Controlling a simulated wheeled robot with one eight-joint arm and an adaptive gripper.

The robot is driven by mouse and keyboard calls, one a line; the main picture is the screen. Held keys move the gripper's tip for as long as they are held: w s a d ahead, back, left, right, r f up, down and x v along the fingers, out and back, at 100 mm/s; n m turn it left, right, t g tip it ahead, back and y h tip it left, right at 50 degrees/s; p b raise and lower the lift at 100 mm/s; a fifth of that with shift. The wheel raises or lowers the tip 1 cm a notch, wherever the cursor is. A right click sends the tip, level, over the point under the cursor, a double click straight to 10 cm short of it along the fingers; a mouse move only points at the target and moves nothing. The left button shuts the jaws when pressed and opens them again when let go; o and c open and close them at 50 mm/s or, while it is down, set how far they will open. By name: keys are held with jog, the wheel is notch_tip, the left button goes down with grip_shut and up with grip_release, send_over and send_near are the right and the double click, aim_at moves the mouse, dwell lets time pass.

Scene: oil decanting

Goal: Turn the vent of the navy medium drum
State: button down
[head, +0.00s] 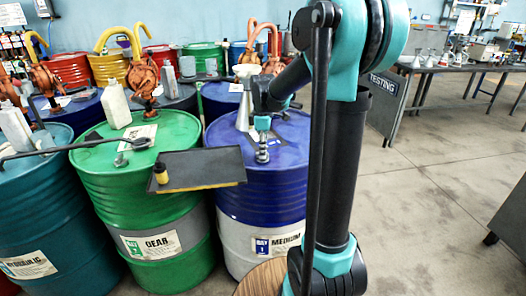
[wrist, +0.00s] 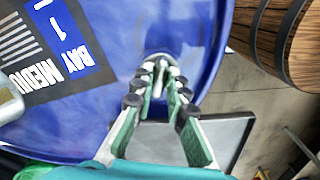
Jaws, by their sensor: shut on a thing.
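My gripper (head: 262,155) points down at the drum top, near the front. In the wrist view the fingers of my gripper (wrist: 160,70) are shut on the small metal vent (wrist: 157,84) near the drum's rim. The vent is mostly hidden between the fingers.
The green gear drum (head: 150,200) stands left. A wooden barrel (wrist: 285,30) is close by. Floor (head: 430,200) at the right is clear.

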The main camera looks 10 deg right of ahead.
jog(key=c, duration=1.5)
grip_release()
jog(key=shift+c, duration=0.2)
jog(key=shift+r, duration=0.15)
notch_tip(320, 180, up, 12)
